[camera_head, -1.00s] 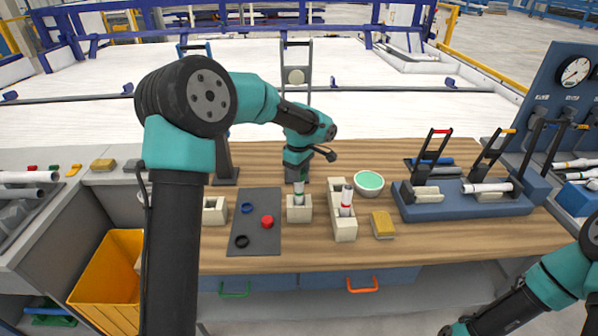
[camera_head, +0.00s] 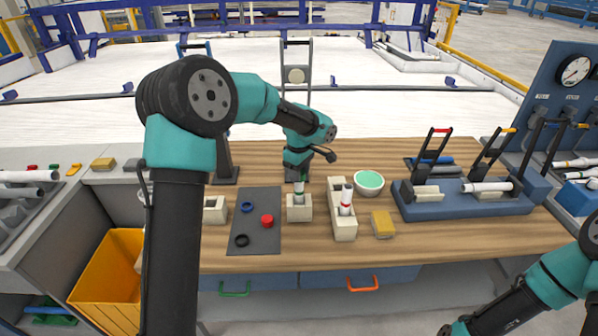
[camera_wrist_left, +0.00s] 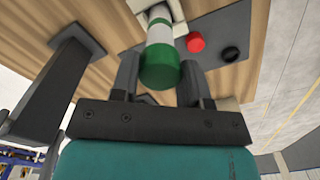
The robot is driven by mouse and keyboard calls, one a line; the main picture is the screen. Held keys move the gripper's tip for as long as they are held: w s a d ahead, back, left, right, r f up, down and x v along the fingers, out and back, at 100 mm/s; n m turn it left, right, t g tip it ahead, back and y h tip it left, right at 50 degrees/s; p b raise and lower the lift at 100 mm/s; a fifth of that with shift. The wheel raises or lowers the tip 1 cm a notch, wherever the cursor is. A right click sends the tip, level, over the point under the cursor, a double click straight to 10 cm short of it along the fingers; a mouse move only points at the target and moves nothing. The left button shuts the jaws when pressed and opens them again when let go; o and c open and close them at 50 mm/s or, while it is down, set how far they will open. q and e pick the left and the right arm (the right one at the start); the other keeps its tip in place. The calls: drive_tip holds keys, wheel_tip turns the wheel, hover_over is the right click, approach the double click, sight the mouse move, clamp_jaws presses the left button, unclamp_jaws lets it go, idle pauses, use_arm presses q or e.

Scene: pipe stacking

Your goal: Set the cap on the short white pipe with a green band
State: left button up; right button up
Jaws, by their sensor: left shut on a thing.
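The short white pipe with a green band (camera_head: 299,198) stands upright in a beige block (camera_head: 299,213) at the middle of the bench. My left gripper (camera_head: 298,178) points down right over it. In the left wrist view the green cap (camera_wrist_left: 160,70) sits between the fingers of the left gripper (camera_wrist_left: 158,88), which are shut on it. Beyond the cap, the white pipe (camera_wrist_left: 160,33) shows in line with it. The cap seems to be at the pipe's top end; I cannot tell how far it is seated. My right gripper is out of the picture.
A dark mat (camera_head: 262,202) with a red cap (camera_head: 267,221), a blue ring (camera_head: 247,207) and a black ring (camera_head: 242,241) lies left of the pipe. A red-banded pipe (camera_head: 346,200) stands close on the right, beside a yellow sponge (camera_head: 382,224) and a bowl (camera_head: 369,183).

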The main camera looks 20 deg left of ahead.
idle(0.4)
use_arm(q)
drive_tip(key=o, duration=1.4)
drive_tip(key=shift+o, duration=0.2)
drive_tip(key=shift+r, duration=0.1)
drive_tip(key=shift+r, duration=3.35)
